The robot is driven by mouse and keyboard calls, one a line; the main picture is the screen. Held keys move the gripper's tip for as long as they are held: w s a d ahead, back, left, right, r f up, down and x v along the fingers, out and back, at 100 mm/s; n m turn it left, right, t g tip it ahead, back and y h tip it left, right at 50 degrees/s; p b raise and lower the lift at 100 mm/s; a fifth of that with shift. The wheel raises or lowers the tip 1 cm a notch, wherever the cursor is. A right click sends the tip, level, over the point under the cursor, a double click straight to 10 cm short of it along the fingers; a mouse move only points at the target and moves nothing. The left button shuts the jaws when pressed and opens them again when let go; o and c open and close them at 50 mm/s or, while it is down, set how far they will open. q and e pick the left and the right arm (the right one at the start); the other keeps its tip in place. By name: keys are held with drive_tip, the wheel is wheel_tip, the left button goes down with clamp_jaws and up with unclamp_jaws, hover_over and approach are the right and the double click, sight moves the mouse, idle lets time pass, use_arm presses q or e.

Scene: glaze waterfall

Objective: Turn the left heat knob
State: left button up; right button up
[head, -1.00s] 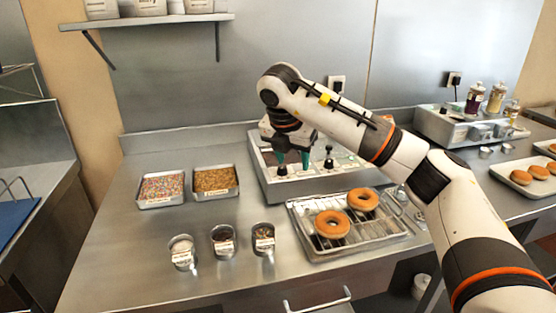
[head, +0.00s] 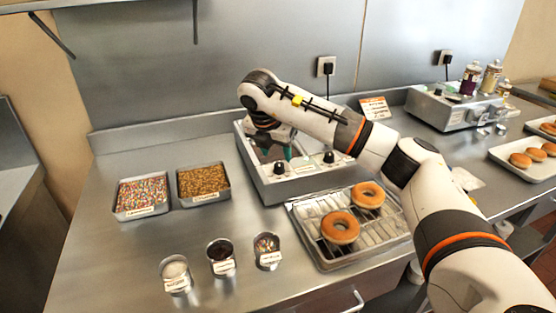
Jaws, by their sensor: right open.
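The heat unit (head: 285,191) is a grey metal box with black knobs on its front. The left heat knob (head: 279,168) is small and dark, and the right knob (head: 329,157) stands clear of the arm. My right gripper (head: 276,153) is above and just behind the left knob, pointing down, with a teal finger beside it. The jaws are open, and I cannot tell whether a finger touches the knob. My own arm hides part of the unit's top. My left gripper is not in view.
A wire rack tray (head: 333,264) with two doughnuts sits in front of the unit. Sprinkle trays (head: 143,211) and small cups (head: 222,267) stand to the left. A second control box (head: 440,112) is at the back right.

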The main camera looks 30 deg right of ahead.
sight(279, 164)
drive_tip(key=x, duration=0.4)
drive_tip(key=shift+w+f, duration=0.1)
drive_tip(key=shift+w, duration=0.05)
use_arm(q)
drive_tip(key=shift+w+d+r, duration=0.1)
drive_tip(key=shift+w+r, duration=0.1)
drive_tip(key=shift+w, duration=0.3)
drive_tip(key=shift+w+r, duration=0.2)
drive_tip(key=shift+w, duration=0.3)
use_arm(e)
drive_tip(key=shift+d+f, duration=0.15)
drive_tip(key=shift+f, duration=0.3)
drive_tip(key=c, duration=1)
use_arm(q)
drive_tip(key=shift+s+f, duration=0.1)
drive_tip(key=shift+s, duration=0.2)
use_arm(e)
drive_tip(key=shift+o, duration=0.2)
